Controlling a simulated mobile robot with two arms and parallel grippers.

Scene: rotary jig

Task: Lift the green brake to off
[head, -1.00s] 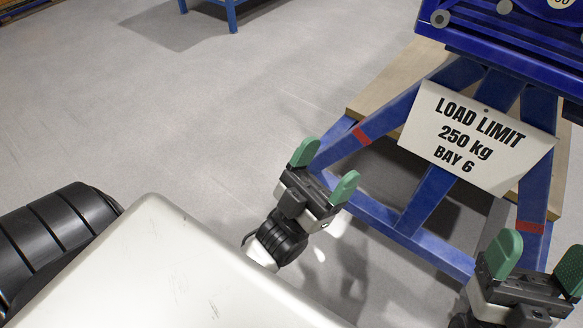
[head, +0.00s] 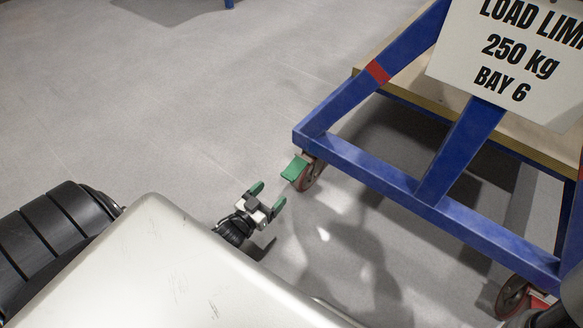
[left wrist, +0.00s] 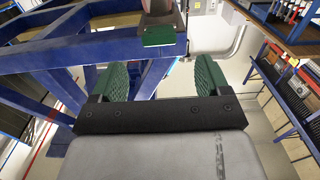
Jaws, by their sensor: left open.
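The green brake (head: 295,168) is a small flat pedal on the castor (head: 311,176) under the near left corner of the blue frame. It sticks out to the left of the wheel. My left gripper (head: 268,196) is open and empty, low near the floor, just below and left of the pedal in the head view, with a gap between them. In the left wrist view the green pedal (left wrist: 158,37) is centred beyond the two green fingers (left wrist: 161,78), apart from them. My right gripper's fingers do not show.
The blue frame (head: 385,187) carries a white load limit sign (head: 510,60) above a wooden board. A second castor (head: 513,297) with a red part (head: 541,299) is at the lower right. The grey floor (head: 170,120) to the left is clear.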

